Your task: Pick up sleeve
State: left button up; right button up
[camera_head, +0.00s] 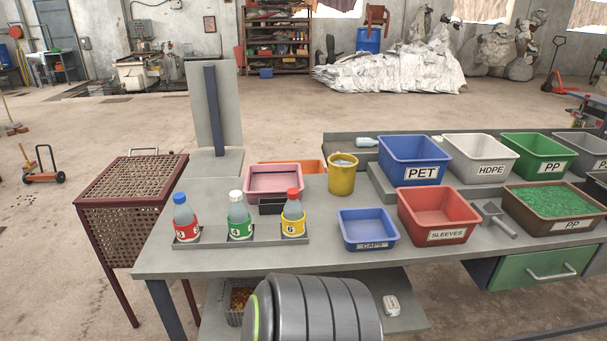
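Three bottles stand upright in a row on a grey tray (263,236) at the left of the table. One has a blue cap and a red sleeve marked 3 (187,231), one a white cap and a green sleeve marked 4 (240,228), one a red cap and a yellow sleeve marked 6 (293,226). The sleeves are around the bottles; I see no loose sleeve. The red bin labelled SLEEVES (436,220) stands right of centre and looks empty. Neither gripper is in view.
The blue CAPS bin (367,240), pink tray (274,194) and yellow cup (342,181) stand near the bottles. A grey scoop (493,215) lies right of the red bin. PET (412,172), HDPE and PP bins line the back. An upright panel (213,108) rises behind the bottles.

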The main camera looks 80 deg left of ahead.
aim_at(241, 231)
jog(key=k+u, duration=0.1)
jog(key=u, duration=0.25)
jog(key=k+u, duration=0.1)
jog(key=u, duration=0.3)
jog(key=j+u, duration=0.1)
jog(key=u, duration=2.15)
jog(key=j, duration=0.1)
